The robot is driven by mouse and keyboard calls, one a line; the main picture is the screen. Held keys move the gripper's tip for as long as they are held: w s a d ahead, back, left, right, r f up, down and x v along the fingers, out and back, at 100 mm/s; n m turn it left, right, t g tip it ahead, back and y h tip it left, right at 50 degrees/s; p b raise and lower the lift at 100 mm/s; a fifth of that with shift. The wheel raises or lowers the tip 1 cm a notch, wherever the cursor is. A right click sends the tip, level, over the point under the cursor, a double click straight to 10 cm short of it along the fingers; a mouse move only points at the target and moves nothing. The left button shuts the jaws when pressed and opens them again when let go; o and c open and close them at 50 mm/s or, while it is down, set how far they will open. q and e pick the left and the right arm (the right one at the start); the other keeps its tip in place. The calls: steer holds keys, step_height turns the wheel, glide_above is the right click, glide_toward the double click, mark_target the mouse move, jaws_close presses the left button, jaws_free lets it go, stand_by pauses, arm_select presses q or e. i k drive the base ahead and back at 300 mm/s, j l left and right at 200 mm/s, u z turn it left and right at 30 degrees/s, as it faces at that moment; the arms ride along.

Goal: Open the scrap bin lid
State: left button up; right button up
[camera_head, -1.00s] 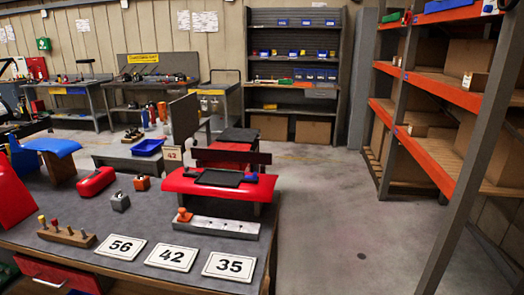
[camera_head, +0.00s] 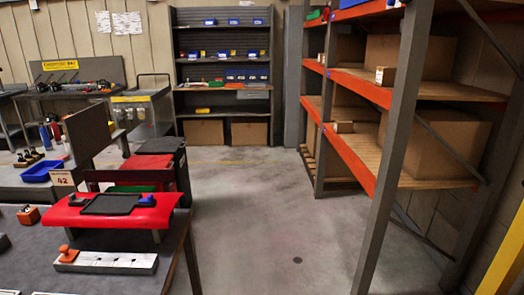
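No scrap bin can be told for certain. Behind the near table stands a dark box-like unit (camera_head: 181,165) with a black top, partly hidden by the red kart part and a dark panel. Red surfaces (camera_head: 147,162) and a green strip show beside it. I cannot tell whether any of these is the bin or its lid. Neither of my grippers is in view.
The near table (camera_head: 95,238) fills the lower left, with a red kart part (camera_head: 112,214) and a grey block with an orange knob (camera_head: 105,262). Orange-beamed shelving (camera_head: 352,155) stands right. Grey floor (camera_head: 255,225) between them is clear.

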mark_target(156, 162)
steer(key=i+l+z, duration=0.2)
steer(key=i+l, duration=0.15)
steer(key=i+l+z, duration=0.25)
steer(key=i, duration=0.35)
steer(key=i+u, duration=0.3)
steer(key=i, duration=0.35)
steer(key=i+l+u, duration=0.1)
steer(key=i+u, duration=0.15)
steer(key=i, duration=0.4)
steer(key=i+l+u, duration=0.15)
steer(key=i+u, duration=0.25)
steer(key=i, duration=0.95)
steer(key=i+z, duration=0.1)
steer(key=i, duration=0.6)
steer(key=i+j+z, duration=0.1)
steer(key=i, duration=0.6)
steer(key=i+j+z, duration=0.2)
steer(key=i, duration=1.2)
steer(key=i+u, duration=0.15)
steer(key=i, duration=0.5)
steer(key=i+l+u, duration=0.2)
steer(key=i, duration=0.5)
steer(key=i+j, duration=0.1)
steer(key=i, duration=0.55)
steer(key=i+j+u, duration=0.15)
steer(key=i, duration=0.5)
